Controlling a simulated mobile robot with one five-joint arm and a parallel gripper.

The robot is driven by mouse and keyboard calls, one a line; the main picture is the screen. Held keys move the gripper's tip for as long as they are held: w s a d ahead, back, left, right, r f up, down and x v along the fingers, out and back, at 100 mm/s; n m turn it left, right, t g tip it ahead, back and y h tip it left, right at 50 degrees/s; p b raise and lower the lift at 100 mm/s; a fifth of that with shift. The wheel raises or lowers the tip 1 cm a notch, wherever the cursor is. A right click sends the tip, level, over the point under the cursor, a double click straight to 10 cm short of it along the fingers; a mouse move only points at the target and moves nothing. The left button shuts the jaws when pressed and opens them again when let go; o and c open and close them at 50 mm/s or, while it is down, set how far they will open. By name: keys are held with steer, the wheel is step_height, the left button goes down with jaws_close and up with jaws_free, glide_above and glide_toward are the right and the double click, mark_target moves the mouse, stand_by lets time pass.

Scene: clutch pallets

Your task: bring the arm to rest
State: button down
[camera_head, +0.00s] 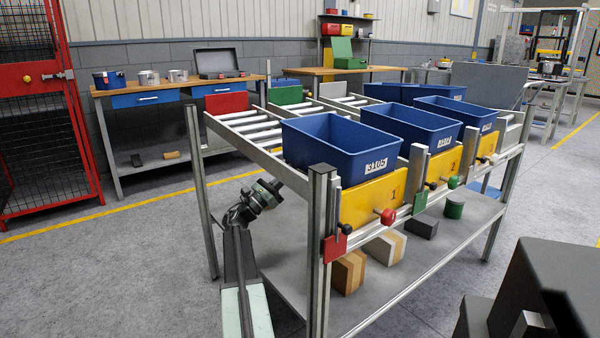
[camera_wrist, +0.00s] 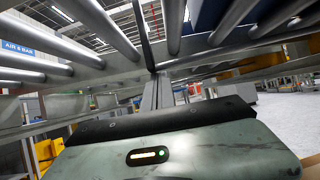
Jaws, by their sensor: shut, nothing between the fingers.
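My arm rises at the lower left of the head view, with its pale green link (camera_head: 246,310) nearest. My gripper (camera_head: 272,190) is at the arm's upper end, dark and small, just below the side rail of the roller rack (camera_head: 262,154). It is shut with nothing visible in it. The exact fingertips are hard to make out there. In the wrist view rollers (camera_wrist: 100,25) pass overhead, and a pale green part of mine (camera_wrist: 190,150) with a small lit slot fills the bottom.
Blue bins (camera_head: 340,148) stand on the rack above yellow numbered panels (camera_head: 375,200). The rack's front post (camera_head: 320,250) stands right of my arm. Boxes (camera_head: 350,272) lie on its lower shelf (camera_head: 420,258). Floor left of the arm is clear. A workbench (camera_head: 165,95) stands behind.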

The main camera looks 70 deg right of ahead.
steer(key=shift+w+a+f, duration=0.15)
steer(key=shift+w+a, duration=0.25)
steer(key=w+a+f+m+t+y+p, duration=0.2)
steer(key=w+a+f+m+t+y, duration=0.15)
steer(key=w+a+f, duration=0.5)
steer(key=w+a+f+m+t+y+p, duration=0.25)
steer(key=w+a+f+t, duration=0.2)
steer(key=a, duration=0.75)
steer(key=w+a+f+m+t+y+p, duration=0.25)
steer(key=w+a+f, duration=0.35)
steer(key=a, duration=0.4)
steer(key=w+a+f+m+t+y+p, duration=0.1)
steer(key=w+a+f+t+y+p, duration=0.35)
steer(key=a, duration=1.75)
steer(key=s+a+m+g+y+p, duration=0.1)
steer(key=a+y, duration=0.6)
steer(key=a, duration=1.5)
step_height(320, 180, up, 38)
steer(key=p, duration=3.7)
steer(key=shift+a+f, duration=0.2)
steer(key=shift+f, duration=0.05)
